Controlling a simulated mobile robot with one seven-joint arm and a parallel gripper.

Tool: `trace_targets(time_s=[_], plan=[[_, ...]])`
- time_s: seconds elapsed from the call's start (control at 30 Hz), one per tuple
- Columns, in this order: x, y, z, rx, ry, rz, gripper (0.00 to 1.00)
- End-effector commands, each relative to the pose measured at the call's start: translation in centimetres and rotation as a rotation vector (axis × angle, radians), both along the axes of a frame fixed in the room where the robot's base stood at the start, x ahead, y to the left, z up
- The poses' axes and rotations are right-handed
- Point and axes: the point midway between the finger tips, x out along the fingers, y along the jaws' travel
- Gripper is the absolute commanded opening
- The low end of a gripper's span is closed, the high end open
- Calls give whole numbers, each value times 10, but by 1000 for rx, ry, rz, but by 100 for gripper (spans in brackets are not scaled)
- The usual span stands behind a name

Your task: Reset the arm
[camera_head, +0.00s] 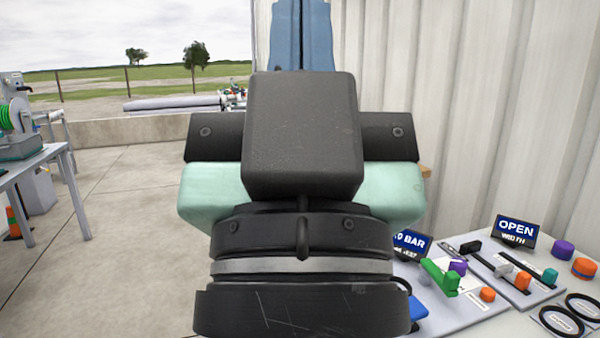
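My gripper (302,135) fills the middle of the head view, seen from behind with its dark wrist nearest the camera. Its blocky black body stands upright in front of a wide black crossbar, with pale mint parts (212,192) showing on both sides. The fingertips are hidden behind the body, so I cannot tell whether they are open or shut, or whether they hold anything.
At the lower right, a white table holds panels with an "OPEN WIDTH" display (516,232), a "BAR" display (411,244), a green handle (440,276) and several coloured knobs. A grey table (35,158) stands left. Concrete floor (120,240) is clear between. A corrugated wall (450,110) rises behind.

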Motion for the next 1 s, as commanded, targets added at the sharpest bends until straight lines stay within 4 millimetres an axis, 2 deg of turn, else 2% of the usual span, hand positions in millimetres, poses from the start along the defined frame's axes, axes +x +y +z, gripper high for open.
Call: trace_targets(time_s=[0.03, 0.6, 0.8, 1.0], plan=[[0, 0, 36, -1, 0, -1, 0], [1, 1, 209, -3, 4, 0, 0], [2, 1, 252, -2, 5, 1, 0], [2, 1, 265, -2, 5, 1, 0]])
